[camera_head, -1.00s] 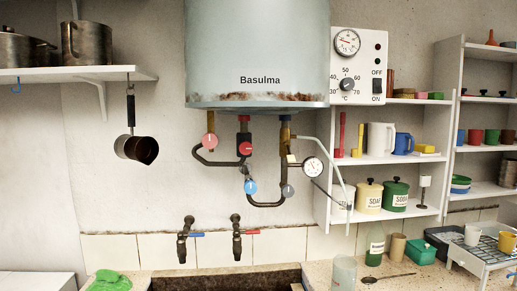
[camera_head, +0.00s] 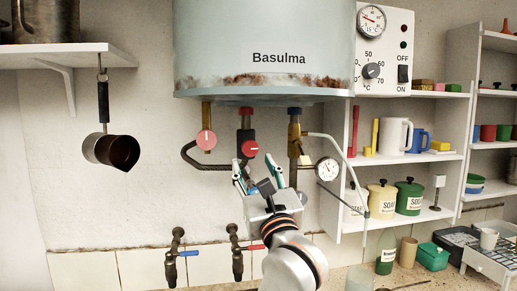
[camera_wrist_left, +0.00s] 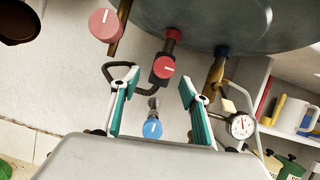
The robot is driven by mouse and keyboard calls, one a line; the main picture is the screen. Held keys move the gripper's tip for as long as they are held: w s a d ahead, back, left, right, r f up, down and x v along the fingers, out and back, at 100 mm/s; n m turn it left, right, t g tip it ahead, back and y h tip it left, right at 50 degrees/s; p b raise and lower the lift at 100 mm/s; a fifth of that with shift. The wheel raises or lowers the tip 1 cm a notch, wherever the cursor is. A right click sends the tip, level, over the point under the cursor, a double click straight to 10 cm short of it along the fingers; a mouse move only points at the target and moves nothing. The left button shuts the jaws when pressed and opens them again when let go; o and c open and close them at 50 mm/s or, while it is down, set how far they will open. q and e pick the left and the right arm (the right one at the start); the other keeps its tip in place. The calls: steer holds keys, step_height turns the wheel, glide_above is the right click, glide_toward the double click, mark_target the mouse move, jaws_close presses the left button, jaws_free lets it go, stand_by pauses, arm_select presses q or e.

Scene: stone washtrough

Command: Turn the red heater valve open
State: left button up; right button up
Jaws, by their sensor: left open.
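Two round red valve knobs sit on pipes under the white heater tank (camera_head: 262,50). The left red knob (camera_head: 206,140) is on a brass pipe, its white mark upright. The other red knob (camera_head: 250,148) is on a dark pipe with a red fitting, its mark about level. They also show in the left wrist view, the left one (camera_wrist_left: 104,25) at the top and the other (camera_wrist_left: 164,66) between my fingers. My left gripper (camera_head: 256,172) is open and empty, just below the right-hand red knob. It also shows in the left wrist view (camera_wrist_left: 158,84).
A blue knob (camera_wrist_left: 152,128) lies lower between my fingers in the wrist view. A gauge (camera_head: 328,169) and thin pipe are to the right. Two taps (camera_head: 175,258) are below left. A black-handled pot (camera_head: 112,152) hangs left. Shelves (camera_head: 452,150) stand right. Wall between pot and pipes is clear.

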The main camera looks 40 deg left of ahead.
mark_target(251, 151)
arm_select(q)
steer(key=shift+w+r+h, duration=0.25)
steer(key=shift+w+h, duration=0.05)
steer(key=shift+w, duration=0.1)
steer(key=shift+w+a+r, duration=0.2)
steer(key=shift+a, duration=0.1)
steer(key=p+x, duration=0.2)
steer(key=x, duration=0.3)
steer(key=shift+w+a+r, duration=0.15)
steer(key=shift+w+a, duration=0.1)
steer(key=shift+w+a+r, duration=0.1)
steer(key=shift+w+a, duration=0.15)
steer(key=shift+a, duration=0.15)
arm_select(e)
steer(key=shift+s+d+f+h, duration=0.15)
steer(key=shift+s+d+h, duration=0.1)
steer(key=shift+d, duration=0.35)
steer(key=shift+s+d+f+h, duration=0.15)
steer(key=shift+s+d+h, duration=0.1)
steer(key=shift+d, duration=0.35)
steer(key=shift+m, duration=0.3)
arm_select(q)
steer(key=c, duration=1.1)
arm_select(e)
steer(key=shift+a+r, duration=0.1)
steer(key=shift+a, duration=0.05)
